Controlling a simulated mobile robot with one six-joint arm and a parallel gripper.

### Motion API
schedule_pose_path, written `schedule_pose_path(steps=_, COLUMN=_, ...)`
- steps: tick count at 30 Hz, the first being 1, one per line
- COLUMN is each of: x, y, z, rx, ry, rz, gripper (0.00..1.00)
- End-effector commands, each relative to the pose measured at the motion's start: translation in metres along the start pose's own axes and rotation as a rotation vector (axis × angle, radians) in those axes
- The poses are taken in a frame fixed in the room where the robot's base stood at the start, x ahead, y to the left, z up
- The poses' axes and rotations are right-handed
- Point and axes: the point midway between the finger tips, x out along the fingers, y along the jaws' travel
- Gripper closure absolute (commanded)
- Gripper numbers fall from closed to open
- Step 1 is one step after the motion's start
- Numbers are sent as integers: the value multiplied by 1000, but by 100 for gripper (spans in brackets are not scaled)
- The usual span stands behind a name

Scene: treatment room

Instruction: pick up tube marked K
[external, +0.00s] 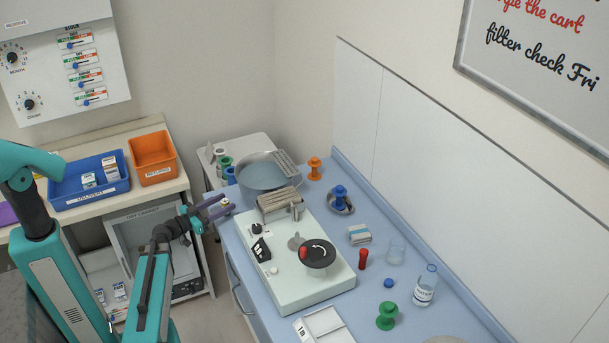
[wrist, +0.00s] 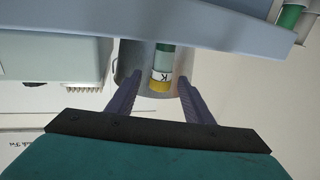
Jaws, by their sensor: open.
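The tube marked K (wrist: 161,75) shows in the wrist view, with a yellow end, a white label with a dark K, and a green part that runs up under a blue-grey edge. A grey rounded surface lies around or behind it. My gripper (wrist: 156,92) is open, with one finger on each side of the tube's yellow end, and gaps show on both sides. In the external view my gripper (external: 215,207) is at the left edge of the blue counter, by a small pale end (external: 226,203) that may be this tube. Its letter cannot be read there.
A white device (external: 300,265) with a black knob stands on the blue counter (external: 385,270), near a round grey basin (external: 262,175). Green and blue cylinders (external: 226,163) stand behind. A blue delivery tray (external: 75,192) and an orange returns bin (external: 153,158) are at left.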

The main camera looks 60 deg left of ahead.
Motion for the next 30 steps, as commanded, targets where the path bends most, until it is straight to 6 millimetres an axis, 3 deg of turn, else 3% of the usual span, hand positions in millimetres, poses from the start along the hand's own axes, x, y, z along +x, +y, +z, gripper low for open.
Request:
schedule_pose_path(steps=8, x=14, y=-1, z=-3, rx=0, ry=0, rz=2, gripper=53)
schedule_pose_path(steps=18, x=48, y=-1, z=-2, rx=0, ry=-1, rz=1, gripper=53)
schedule_pose_path(steps=30, x=52, y=0, z=-1, rx=0, ry=0, rz=0, gripper=53)
